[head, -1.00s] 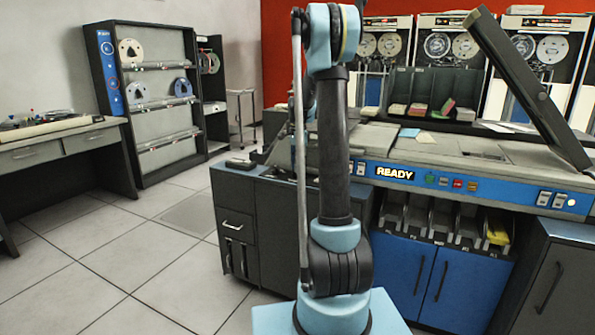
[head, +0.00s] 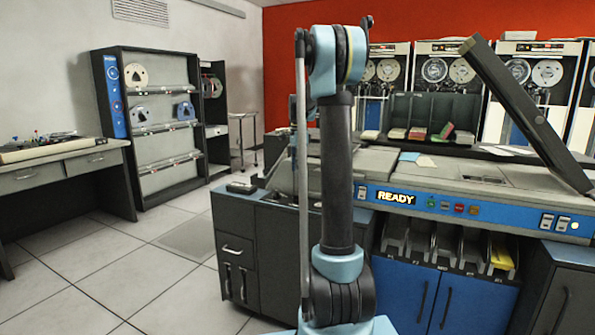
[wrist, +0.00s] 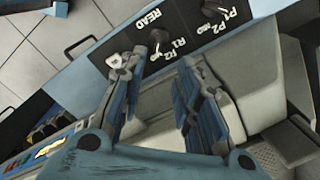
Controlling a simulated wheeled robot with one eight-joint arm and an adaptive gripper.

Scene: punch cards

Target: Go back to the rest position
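My gripper (wrist: 158,85) shows in the wrist view with its two fingers apart and nothing between them. It hangs above the card machine, near a dark panel (wrist: 150,38) marked READ, with knobs. In the head view my arm stands upright in the middle, and my gripper is hidden behind it or out of view. The card machine (head: 455,185) has a blue front strip with a lit READY sign (head: 396,197) and a raised dark lid (head: 527,110) at the right.
Card stacks (head: 418,133) stand in a rack behind the machine. Below its front are card pockets (head: 445,240), one holding yellow cards (head: 502,258). A tape shelf (head: 155,120) and a desk (head: 60,165) stand at the left. The tiled floor (head: 110,270) there is clear.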

